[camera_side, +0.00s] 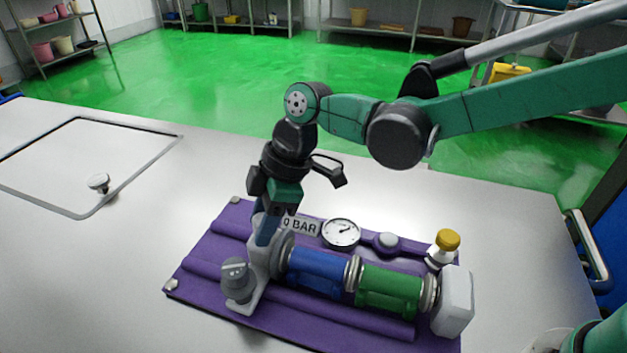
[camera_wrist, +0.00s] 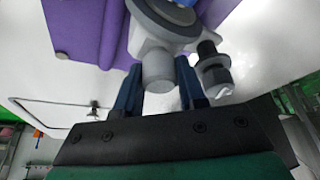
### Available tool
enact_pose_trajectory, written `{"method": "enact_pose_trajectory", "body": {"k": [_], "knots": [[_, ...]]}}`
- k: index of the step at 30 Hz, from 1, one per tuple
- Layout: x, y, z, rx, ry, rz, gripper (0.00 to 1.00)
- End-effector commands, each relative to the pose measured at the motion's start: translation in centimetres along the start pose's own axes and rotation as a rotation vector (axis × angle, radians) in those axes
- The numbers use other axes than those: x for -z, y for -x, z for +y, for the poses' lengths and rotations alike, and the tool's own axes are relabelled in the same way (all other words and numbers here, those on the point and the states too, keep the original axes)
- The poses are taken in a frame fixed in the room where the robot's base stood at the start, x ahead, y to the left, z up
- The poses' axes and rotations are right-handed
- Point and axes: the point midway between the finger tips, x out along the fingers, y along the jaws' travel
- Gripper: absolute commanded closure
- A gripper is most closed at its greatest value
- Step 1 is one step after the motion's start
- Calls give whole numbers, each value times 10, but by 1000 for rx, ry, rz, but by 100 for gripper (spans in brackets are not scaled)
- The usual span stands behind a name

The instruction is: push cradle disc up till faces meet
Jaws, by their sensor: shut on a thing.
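A white cradle (camera_side: 256,281) stands at the left end of a purple board, with a grey disc (camera_side: 281,254) on its right face. My gripper (camera_side: 266,238) comes down on the cradle from above. In the wrist view its two blue fingers (camera_wrist: 158,90) are shut on a pale grey stub (camera_wrist: 158,66) of the cradle. A blue pipe section (camera_side: 318,272) lies right of the disc, and a green pipe section (camera_side: 388,291) beyond it. The disc is close to the blue section's left end; I cannot tell whether their faces touch.
A grey knob (camera_side: 236,279) sits on the cradle's near side. On the purple board (camera_side: 205,262) are a "0 BAR" label (camera_side: 300,226), a round gauge (camera_side: 341,233), a yellow-capped fitting (camera_side: 446,242) and a white end block (camera_side: 455,302). The metal table left of the board is mostly clear.

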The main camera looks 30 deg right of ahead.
Motion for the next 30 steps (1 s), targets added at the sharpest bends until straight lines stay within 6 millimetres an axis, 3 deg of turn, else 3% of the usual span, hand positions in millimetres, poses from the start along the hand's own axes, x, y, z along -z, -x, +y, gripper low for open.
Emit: {"method": "enact_pose_trajectory", "body": {"k": [7, 8, 9, 19, 30], "knots": [[0, 1, 1, -1, -2, 0, 100], [0, 1, 1, -1, -2, 0, 59], [0, 1, 1, -1, -2, 0, 52], [0, 4, 0, 0, -1, 0, 52], [0, 52, 0, -1, -2, 0, 52]]}}
